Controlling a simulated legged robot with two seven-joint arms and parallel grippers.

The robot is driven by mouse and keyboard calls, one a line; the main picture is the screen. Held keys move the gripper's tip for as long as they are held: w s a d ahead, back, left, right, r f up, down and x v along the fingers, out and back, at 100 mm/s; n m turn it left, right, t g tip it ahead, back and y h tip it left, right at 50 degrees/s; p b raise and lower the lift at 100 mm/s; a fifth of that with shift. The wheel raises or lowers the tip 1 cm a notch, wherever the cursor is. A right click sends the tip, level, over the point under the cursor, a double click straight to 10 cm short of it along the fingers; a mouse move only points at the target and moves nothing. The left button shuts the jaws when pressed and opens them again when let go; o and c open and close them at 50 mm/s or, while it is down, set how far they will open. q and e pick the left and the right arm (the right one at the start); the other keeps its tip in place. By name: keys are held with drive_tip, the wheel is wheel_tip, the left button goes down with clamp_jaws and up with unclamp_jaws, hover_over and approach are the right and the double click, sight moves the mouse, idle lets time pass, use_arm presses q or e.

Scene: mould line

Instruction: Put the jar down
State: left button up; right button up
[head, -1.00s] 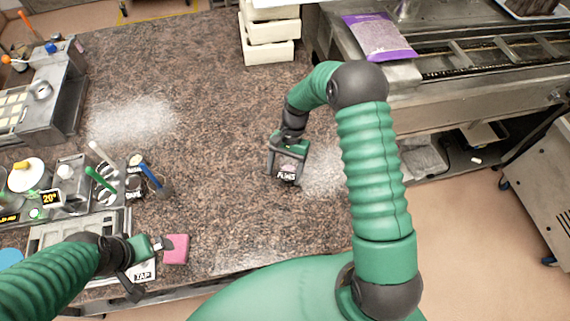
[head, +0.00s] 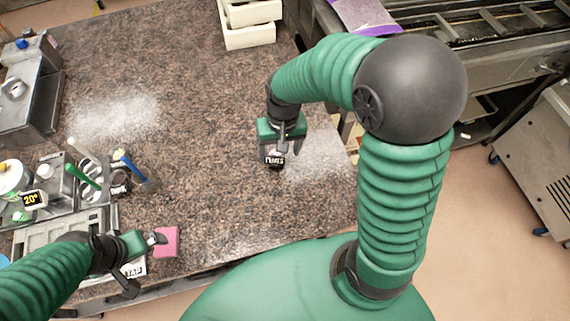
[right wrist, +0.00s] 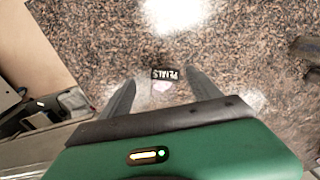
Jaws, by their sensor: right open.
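The jar (head: 272,157) is small, with a dark label reading PETALS and pinkish contents. It stands on the speckled stone counter (head: 200,190), near a patch of white powder. My right gripper (head: 277,148) is open above and around the jar. In the right wrist view the jar (right wrist: 160,88) lies between the two spread fingers, with a gap on each side. My left gripper (head: 157,239) is at lower left beside a pink block (head: 166,242). I cannot tell if its fingers are open or shut.
Stacked white trays (head: 250,35) stand at the back edge. Tools, pots and a 20° display (head: 34,199) crowd the left side. A metal conveyor machine (head: 490,35) is at the right. The counter's middle is clear.

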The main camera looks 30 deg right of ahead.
drive_tip(key=s+a+n+t, duration=0.1)
drive_tip(key=s+n+t, duration=0.1)
drive_tip(key=s, duration=0.4)
drive_tip(key=shift+a+f+n+h, duration=0.2)
drive_tip(key=shift+a+n+h, duration=0.15)
drive_tip(key=shift+n, duration=0.45)
use_arm(q)
drive_tip(key=shift+s+a, duration=0.1)
drive_tip(key=shift+s, duration=0.05)
use_arm(e)
drive_tip(key=shift+s+a, duration=0.1)
